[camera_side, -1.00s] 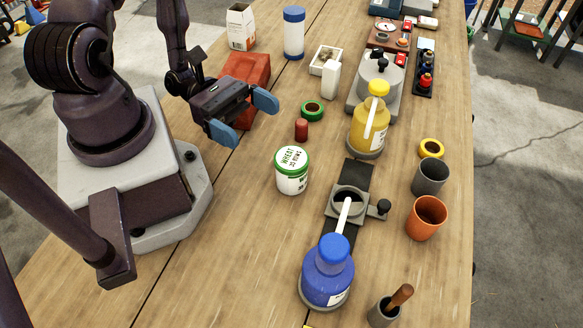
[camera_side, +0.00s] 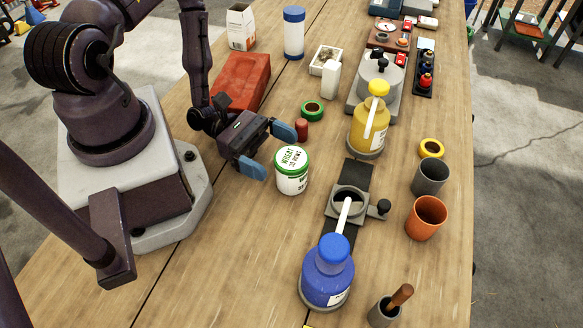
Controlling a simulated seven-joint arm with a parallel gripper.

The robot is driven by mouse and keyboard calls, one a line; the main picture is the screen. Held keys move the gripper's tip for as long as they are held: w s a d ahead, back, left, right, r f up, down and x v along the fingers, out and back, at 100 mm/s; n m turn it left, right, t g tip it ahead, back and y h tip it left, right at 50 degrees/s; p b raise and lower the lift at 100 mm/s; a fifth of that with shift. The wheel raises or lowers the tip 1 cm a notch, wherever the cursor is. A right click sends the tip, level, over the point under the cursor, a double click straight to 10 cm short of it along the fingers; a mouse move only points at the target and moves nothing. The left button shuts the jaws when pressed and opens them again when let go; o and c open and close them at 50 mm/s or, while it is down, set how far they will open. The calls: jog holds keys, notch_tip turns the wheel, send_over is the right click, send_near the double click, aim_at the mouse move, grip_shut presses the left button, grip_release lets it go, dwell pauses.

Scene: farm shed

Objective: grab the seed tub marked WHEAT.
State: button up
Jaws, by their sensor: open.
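The seed tub marked WHEAT (camera_side: 292,172) stands upright on the wooden table, white with a green-rimmed lid and green lettering. My gripper (camera_side: 268,152) is open and empty just left of the tub. Its two blue fingertips point toward the tub, one at the tub's upper left and one at its lower left. The fingers look apart from the tub, though I cannot tell the exact gap.
A small red cylinder (camera_side: 301,129) and a green tape ring (camera_side: 312,110) lie just behind the tub. A grey fixture (camera_side: 349,198) and a blue bottle (camera_side: 328,279) stand to its front right. A yellow bottle (camera_side: 370,126) is behind right. The table left of the blue bottle is clear.

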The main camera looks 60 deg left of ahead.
aim_at(292, 158)
jog(key=x, duration=0.4)
jog(key=shift+w+d, duration=0.15)
jog(key=shift+d, duration=0.05)
jog(key=shift+c, duration=0.4)
jog(key=c, duration=1)
jog(key=shift+r, duration=0.1)
